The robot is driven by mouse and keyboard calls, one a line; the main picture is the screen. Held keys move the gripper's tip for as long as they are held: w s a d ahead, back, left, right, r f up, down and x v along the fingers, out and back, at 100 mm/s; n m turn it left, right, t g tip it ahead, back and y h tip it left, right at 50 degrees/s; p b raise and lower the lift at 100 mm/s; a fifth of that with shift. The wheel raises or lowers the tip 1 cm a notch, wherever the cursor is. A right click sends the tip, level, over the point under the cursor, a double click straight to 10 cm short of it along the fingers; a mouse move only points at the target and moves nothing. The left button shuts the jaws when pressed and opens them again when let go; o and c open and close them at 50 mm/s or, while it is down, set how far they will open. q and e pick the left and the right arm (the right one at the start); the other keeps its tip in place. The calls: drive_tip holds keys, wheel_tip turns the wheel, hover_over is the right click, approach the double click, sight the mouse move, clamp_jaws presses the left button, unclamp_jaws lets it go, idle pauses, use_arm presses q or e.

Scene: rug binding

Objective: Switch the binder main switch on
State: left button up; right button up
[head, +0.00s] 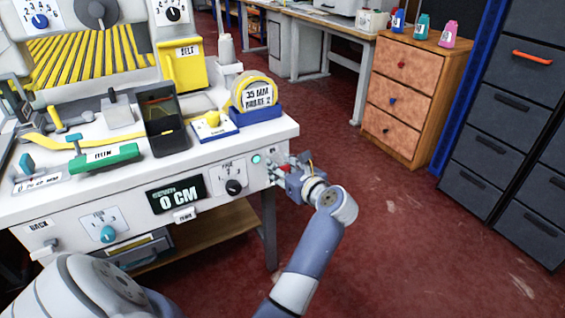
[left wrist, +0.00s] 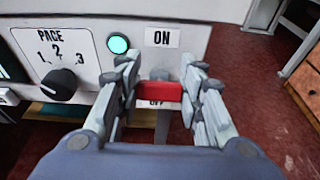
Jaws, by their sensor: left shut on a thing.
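The main switch has a red handle (left wrist: 165,91) on the binder's white front panel, at its right end. In the left wrist view an ON label (left wrist: 161,37) is above the handle, and an OFF label (left wrist: 157,104) is partly hidden just below it. My left gripper (head: 277,171) is at the panel's right end in the head view. In the left wrist view its fingers (left wrist: 164,92) are shut on the red handle, one on each side. A round teal lamp (left wrist: 118,43) left of the ON label looks bright. My right gripper is not in view.
The pace knob (head: 233,187) is left of the switch, beside the 0 CM display (head: 175,196). A tape roll (head: 256,93) stands on the binder top. A wooden drawer unit (head: 400,100) and dark cabinets (head: 500,120) stand at right. The red floor between is clear.

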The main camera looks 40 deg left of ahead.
use_arm(q)
drive_tip(key=shift+r, duration=0.1)
drive_tip(key=o, duration=1.1)
